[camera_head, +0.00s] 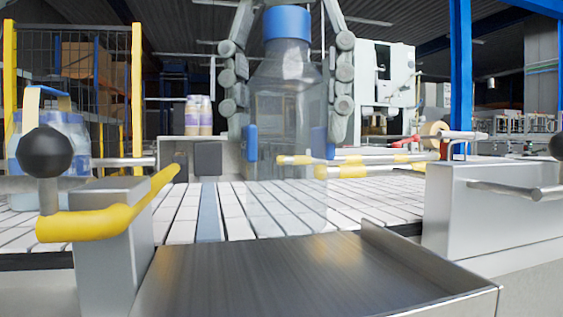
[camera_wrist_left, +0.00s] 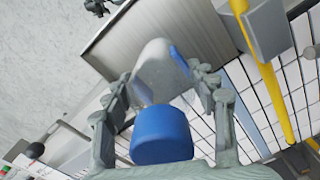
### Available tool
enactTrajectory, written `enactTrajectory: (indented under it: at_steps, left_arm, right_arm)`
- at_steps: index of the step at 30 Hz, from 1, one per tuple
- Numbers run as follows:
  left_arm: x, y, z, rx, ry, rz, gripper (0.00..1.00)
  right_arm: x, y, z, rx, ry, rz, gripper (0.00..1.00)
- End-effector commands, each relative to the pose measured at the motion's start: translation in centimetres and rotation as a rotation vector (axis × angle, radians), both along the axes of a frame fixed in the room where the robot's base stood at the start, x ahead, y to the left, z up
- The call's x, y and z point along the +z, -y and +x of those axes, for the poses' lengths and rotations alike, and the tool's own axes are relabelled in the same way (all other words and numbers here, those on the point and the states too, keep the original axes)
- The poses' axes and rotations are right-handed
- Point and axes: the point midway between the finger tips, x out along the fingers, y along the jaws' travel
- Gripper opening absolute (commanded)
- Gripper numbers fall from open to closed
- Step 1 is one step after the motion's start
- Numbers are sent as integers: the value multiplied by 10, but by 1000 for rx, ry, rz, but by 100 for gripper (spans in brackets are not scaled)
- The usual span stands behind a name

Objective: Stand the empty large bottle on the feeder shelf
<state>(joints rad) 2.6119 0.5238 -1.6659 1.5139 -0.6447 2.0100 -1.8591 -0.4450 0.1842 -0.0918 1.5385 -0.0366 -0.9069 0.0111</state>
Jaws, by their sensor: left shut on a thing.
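The large bottle (camera_head: 285,100) is clear, with a blue cap, and looks empty. It hangs upright in my left gripper (camera_head: 288,145), whose fingers close on it from both sides. In the left wrist view the blue cap (camera_wrist_left: 161,135) is nearest the camera, with the bottle body (camera_wrist_left: 160,70) beyond it between the fingers. The feeder shelf (camera_head: 300,275) is a bare metal plate at the front, with a raised lip on its right. In the head view the bottle's see-through lower end overlaps the conveyor behind the shelf; its exact height above them is hard to tell.
A slatted white conveyor (camera_head: 180,222) runs behind the shelf. Yellow-sleeved rails (camera_head: 110,215) with a black knob stand at left, and a metal side block (camera_head: 480,205) at right. A pack of bottles (camera_head: 60,135) stands far left. The shelf is clear.

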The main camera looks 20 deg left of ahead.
Motion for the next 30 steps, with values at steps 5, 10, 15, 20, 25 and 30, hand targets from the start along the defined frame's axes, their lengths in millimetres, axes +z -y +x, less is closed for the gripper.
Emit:
enactTrajectory:
  at_steps: [5,10,15,20,25,30]
  left_arm:
    - [-9,-7,8,-2,-2,1,29]
    - [-31,-8,8,-4,-4,1,29]
    - [-46,-7,8,-2,-2,1,29]
    - [-47,-7,8,0,1,0,29]
    - [-48,-7,8,0,0,1,29]
    - [-50,-7,8,1,1,1,69]
  right_arm:
    - [1,-5,3,-3,7,9,40]
    - [3,-9,10,-5,17,15,40]
    - [4,-9,12,-5,21,14,40]
    - [4,-7,12,-4,20,12,40]
    - [3,-3,9,-1,16,5,40]
    - [4,-1,7,-1,8,1,40]
